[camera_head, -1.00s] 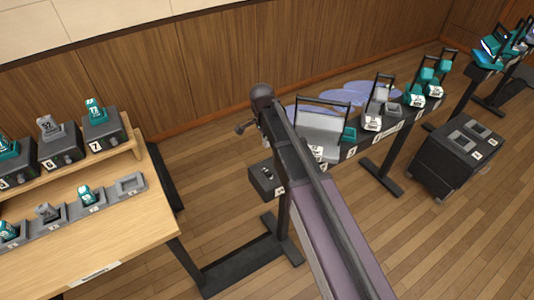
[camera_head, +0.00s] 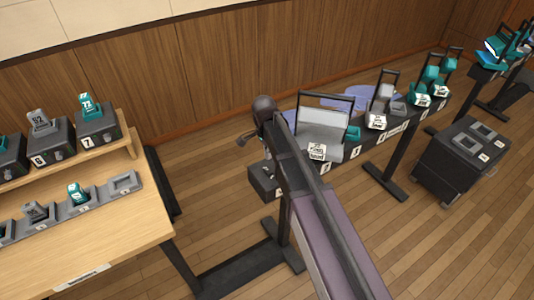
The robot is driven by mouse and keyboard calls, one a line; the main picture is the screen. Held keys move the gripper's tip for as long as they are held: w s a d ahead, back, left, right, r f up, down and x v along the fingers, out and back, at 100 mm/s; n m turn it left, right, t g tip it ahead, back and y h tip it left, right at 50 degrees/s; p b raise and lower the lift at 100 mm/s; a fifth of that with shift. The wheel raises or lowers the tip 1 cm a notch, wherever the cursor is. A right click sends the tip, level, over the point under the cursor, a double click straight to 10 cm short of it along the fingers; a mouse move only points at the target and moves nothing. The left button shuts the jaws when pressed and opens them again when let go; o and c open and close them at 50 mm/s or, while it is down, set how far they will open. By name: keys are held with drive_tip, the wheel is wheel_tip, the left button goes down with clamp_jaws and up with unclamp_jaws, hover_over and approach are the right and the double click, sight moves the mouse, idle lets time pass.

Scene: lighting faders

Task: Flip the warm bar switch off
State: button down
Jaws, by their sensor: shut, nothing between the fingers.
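I cannot pick out the warm bar switch for certain, as the labels are too small to read. A black box (camera_head: 264,181) hangs at the near left end of the dark rail, and my arm covers part of it. My arm reaches from the bottom right up to this end of the rail.
The dark rail (camera_head: 370,149) carries several teal and grey devices with handles, running to the upper right. A wooden desk (camera_head: 120,237) with numbered boxes stands at left. A dark wheeled cabinet (camera_head: 448,178) stands at right. Open floor lies between desk and rail stand.

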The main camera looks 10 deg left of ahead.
sight(268, 173)
drive_tip(key=shift+s+d+f+b, duration=0.15)
drive_tip(key=shift+f+b, duration=1.4)
drive_tip(key=shift+f, duration=0.15)
drive_tip(key=shift+s+d+f+b, duration=0.15)
drive_tip(key=shift+f+b, duration=1.4)
drive_tip(key=shift+f, duration=0.15)
drive_tip(key=shift+s+a, duration=0.1)
drive_tip(key=shift+a, duration=0.05)
drive_tip(key=shift+s+f, duration=0.1)
